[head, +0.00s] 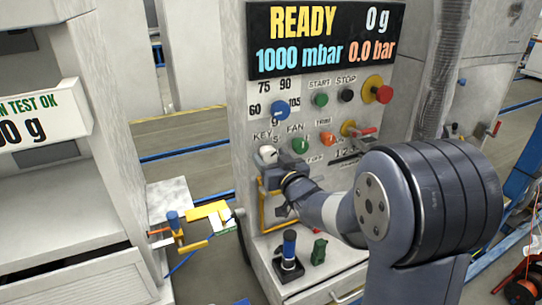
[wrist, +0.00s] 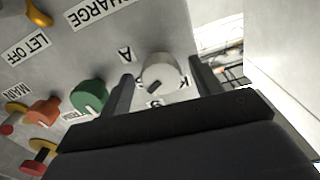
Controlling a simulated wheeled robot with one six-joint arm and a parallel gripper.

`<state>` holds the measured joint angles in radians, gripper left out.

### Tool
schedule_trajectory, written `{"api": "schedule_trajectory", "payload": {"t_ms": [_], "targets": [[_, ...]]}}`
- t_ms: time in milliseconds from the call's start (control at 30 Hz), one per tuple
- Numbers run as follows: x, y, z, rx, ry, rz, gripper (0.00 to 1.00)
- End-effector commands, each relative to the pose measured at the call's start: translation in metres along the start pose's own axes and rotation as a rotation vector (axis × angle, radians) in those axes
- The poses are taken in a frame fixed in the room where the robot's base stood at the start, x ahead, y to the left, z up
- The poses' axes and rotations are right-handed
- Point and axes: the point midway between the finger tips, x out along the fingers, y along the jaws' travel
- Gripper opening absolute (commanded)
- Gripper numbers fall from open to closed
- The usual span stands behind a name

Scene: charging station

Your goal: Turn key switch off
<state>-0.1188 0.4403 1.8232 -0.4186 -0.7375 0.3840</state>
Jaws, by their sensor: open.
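The key switch (head: 267,154) is a pale round knob beside the KEY label on the grey panel, at the left end of a row of controls. In the wrist view the key switch (wrist: 165,70) shows a white-grey face with a short dark slanted mark. My gripper (head: 273,177) is just below and in front of it in the head view. In the wrist view its two dark fingers are open, one on each side of the knob. I cannot tell whether they touch it. The lower part of the knob's surroundings is hidden by the gripper body.
A green FAN knob (head: 300,142) sits close to the right of the key switch, with an orange knob (head: 327,138) beyond. A blue dial (head: 280,109) is above. A yellow handle (head: 268,212) is below, near my gripper. Left of the panel is an open gap.

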Motion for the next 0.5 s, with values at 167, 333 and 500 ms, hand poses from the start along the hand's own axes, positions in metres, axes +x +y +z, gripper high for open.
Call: {"api": "schedule_trajectory", "payload": {"t_ms": [167, 333, 500], "targets": [[0.0035, -0.0002, 0.0003, 0.0, 0.0, 0.0, 0.61], [0.0034, -0.0002, 0.0002, 0.0, 0.0, 0.0, 0.61], [0.0033, -0.0002, 0.0002, 0.0, 0.0, 0.0, 0.47]]}}
